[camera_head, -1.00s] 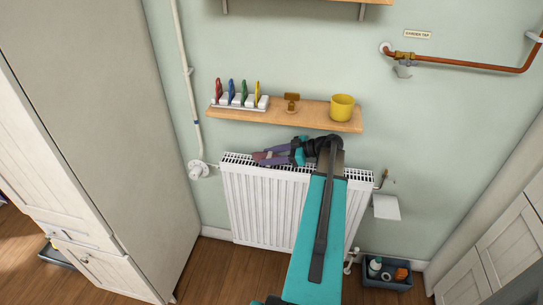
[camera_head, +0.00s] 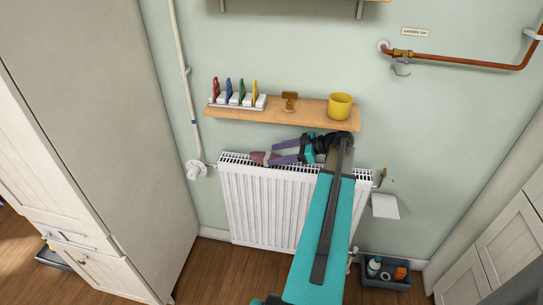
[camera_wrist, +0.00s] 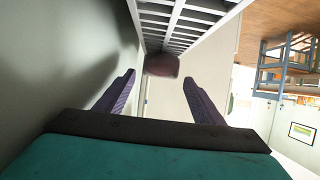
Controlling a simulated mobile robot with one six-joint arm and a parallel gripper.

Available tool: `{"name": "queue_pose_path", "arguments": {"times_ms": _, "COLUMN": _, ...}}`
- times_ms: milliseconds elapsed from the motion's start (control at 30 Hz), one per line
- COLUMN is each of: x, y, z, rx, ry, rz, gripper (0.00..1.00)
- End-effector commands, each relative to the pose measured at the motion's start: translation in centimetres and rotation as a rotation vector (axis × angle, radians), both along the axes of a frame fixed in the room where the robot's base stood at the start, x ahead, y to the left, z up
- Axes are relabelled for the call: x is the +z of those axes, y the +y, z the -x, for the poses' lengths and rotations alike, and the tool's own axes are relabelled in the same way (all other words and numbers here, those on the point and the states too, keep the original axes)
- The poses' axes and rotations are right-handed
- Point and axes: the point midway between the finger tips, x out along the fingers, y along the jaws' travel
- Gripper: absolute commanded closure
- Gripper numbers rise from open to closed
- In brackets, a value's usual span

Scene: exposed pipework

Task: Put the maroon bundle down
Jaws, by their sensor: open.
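The maroon bundle (camera_head: 260,157) lies on the top grille of the white radiator (camera_head: 262,200), towards its left end. It also shows in the wrist view (camera_wrist: 161,65), ahead of my fingers and below the grille in that picture. My gripper (camera_head: 275,151) is open, with its purple fingers pointing left towards the bundle. In the wrist view the two fingers (camera_wrist: 160,92) are wide apart with nothing between them, and the bundle sits beyond their tips. My arm hides the right part of the radiator.
A wooden shelf (camera_head: 300,116) hangs just above the radiator. It carries several coloured clips in a white rack (camera_head: 237,101), a brass item (camera_head: 290,102) and a yellow mug (camera_head: 340,106). A white pipe and valve (camera_head: 194,170) stand at the left. A blue crate (camera_head: 385,272) is on the floor.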

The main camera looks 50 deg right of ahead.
Motion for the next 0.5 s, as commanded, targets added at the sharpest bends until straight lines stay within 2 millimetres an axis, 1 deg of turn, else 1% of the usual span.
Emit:
{"name": "queue_pose_path", "arguments": {"times_ms": 33, "x": 0.2, "y": -0.5, "z": 0.7, "rx": -0.002, "ry": 0.000, "rz": 0.001, "gripper": 0.38}}
{"name": "queue_pose_path", "arguments": {"times_ms": 300, "x": 1.8, "y": -2.6, "z": 4.1, "rx": -0.001, "ry": -0.001, "rz": 0.001, "gripper": 0.38}}
{"name": "queue_pose_path", "arguments": {"times_ms": 500, "x": 2.7, "y": -3.6, "z": 5.7, "rx": -0.001, "ry": 0.000, "rz": 0.000, "gripper": 0.38}}
